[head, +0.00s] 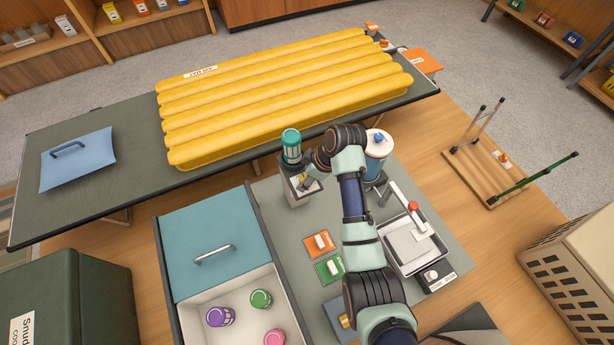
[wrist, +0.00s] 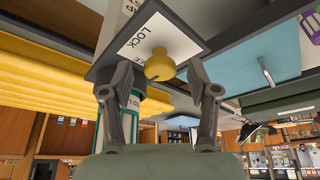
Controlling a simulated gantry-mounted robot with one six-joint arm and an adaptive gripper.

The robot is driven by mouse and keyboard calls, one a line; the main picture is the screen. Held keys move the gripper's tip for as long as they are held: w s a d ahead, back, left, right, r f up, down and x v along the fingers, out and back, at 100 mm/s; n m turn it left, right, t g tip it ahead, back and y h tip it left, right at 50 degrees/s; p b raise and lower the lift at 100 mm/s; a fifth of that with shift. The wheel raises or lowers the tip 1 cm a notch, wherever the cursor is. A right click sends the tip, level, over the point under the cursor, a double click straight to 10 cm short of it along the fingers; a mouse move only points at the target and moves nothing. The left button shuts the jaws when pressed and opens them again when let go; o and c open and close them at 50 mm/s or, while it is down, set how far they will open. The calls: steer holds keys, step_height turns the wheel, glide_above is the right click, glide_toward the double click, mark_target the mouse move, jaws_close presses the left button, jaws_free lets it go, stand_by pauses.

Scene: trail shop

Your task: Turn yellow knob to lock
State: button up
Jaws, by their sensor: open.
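The yellow knob (wrist: 160,66) sits on a pale label plate (wrist: 160,36) with the word LOCK and a partly covered second word. In the head view, the grey holder (head: 298,197) carrying it stands on the mat, with a teal-capped bottle (head: 291,148) at its far side. My gripper (wrist: 162,85) is open, with one finger on each side of the knob in the wrist view. I cannot tell whether either finger touches it. In the head view, my gripper (head: 311,177) is at the holder's top and partly hides the knob.
A blue-and-white canister (head: 378,146) stands close right of my wrist. A yellow ribbed mat (head: 285,95) lies on the table behind. A blue-lidded drawer box (head: 215,240) is at front left, and a tray device (head: 413,245) at right. Orange (head: 318,243) and green (head: 329,270) tiles lie nearer.

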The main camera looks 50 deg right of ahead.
jaws_close()
